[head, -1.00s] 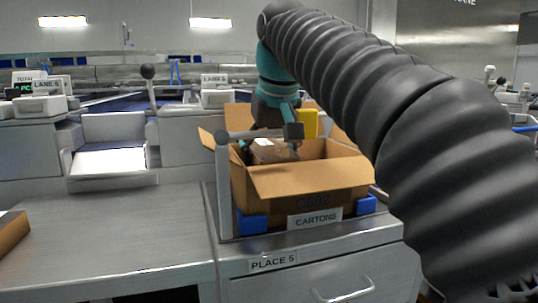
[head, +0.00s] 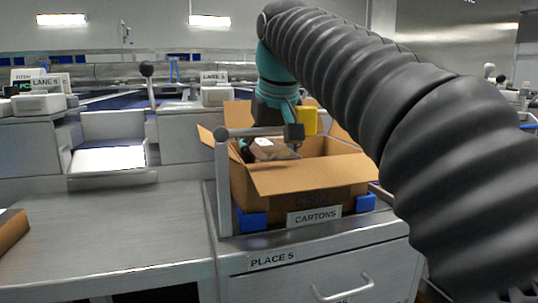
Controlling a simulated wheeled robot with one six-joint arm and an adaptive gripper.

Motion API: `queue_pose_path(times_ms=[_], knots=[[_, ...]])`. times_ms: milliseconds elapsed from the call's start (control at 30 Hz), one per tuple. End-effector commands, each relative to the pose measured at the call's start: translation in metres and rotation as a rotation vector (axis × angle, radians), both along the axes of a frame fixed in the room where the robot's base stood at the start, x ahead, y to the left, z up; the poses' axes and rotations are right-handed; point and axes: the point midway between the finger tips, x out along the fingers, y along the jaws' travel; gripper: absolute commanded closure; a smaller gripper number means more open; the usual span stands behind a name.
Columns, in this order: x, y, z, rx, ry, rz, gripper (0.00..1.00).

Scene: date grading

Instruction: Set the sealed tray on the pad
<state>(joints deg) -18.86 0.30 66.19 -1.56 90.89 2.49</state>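My gripper (head: 270,150) points down into the open cardboard carton (head: 312,179), at its left part. A brown tray-like item with a white label (head: 272,151) is between its fingers, just inside the carton's rim; I take it for the sealed tray. One finger shows at its left and one at its right. The carton's front flap and wall hide the lower part of the item and the fingertips, so I cannot tell whether they grip it. I cannot make out a pad for certain; a pale flat plate (head: 108,158) lies at the left machine.
The carton stands between blue corner blocks (head: 252,222) on the counter marked PLACE 5, behind a CARTONS sign (head: 314,216). A metal post with a crossbar (head: 223,188) rises at its left. The steel counter (head: 110,235) at left is mostly clear; a brown box edge (head: 10,228) shows far left.

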Motion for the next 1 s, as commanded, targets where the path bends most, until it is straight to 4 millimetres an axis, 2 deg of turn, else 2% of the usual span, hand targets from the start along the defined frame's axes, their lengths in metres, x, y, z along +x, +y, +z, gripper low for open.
queue_pose_path(times_ms=[1000], knots=[[0.0, 0.0, -0.013, 0.0, -0.001, 0.0, 0.72]])
